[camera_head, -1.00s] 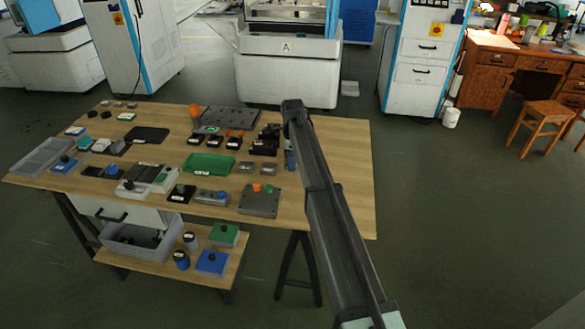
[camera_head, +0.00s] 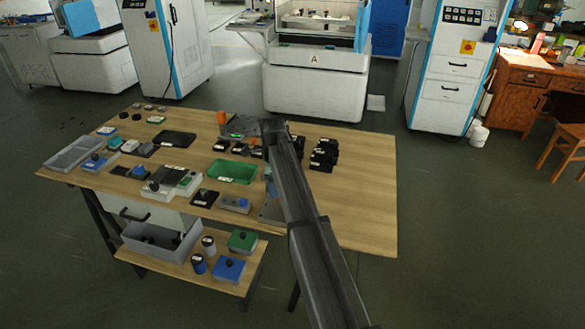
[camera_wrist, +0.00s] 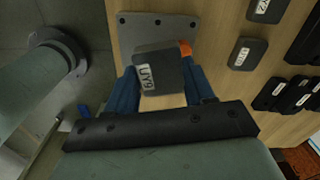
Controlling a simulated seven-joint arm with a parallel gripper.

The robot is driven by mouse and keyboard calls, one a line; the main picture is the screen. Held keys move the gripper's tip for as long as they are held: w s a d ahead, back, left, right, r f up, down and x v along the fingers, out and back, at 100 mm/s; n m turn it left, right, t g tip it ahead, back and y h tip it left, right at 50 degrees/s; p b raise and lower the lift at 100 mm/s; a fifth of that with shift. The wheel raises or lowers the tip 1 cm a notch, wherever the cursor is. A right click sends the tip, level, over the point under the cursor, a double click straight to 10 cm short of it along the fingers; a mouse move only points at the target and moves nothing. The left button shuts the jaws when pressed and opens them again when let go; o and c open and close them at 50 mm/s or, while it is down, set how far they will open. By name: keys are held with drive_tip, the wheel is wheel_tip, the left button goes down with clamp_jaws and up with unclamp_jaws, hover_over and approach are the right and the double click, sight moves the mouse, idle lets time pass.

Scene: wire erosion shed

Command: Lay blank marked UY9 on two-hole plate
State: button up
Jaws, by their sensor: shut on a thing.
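My gripper (camera_wrist: 162,86) is shut on a dark grey square blank (camera_wrist: 168,70), whose white label reads UY9, held between two blue fingers. The blank hangs over a grey plate (camera_wrist: 128,38) with small dark dots along its edge. An orange peg (camera_wrist: 185,47) shows just past the blank's right corner. The blank hides the middle of the plate, so I cannot count its holes or tell whether the blank touches it. In the head view my arm covers most of this plate (camera_head: 268,212) near the table's front edge, and the held blank is hidden.
Other labelled dark blanks (camera_wrist: 248,54) lie to the right in the wrist view. The table's right side is clear.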

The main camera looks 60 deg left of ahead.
drive_tip(key=m, duration=0.1)
hover_over(278, 216)
drive_tip(key=shift+s+d+f, duration=0.15)
drive_tip(key=shift+d+f, duration=0.05)
drive_tip(key=shift+d, duration=0.05)
drive_tip(key=shift+a+m, duration=0.15)
drive_tip(key=shift+m, duration=0.75)
drive_tip(key=shift+f, duration=0.1)
drive_tip(key=shift+f, duration=0.1)
drive_tip(key=shift+f, duration=2)
drive_tip(key=shift+f, duration=0.75)
drive_tip(key=o, duration=1.7)
drive_tip(key=shift+o, duration=0.2)
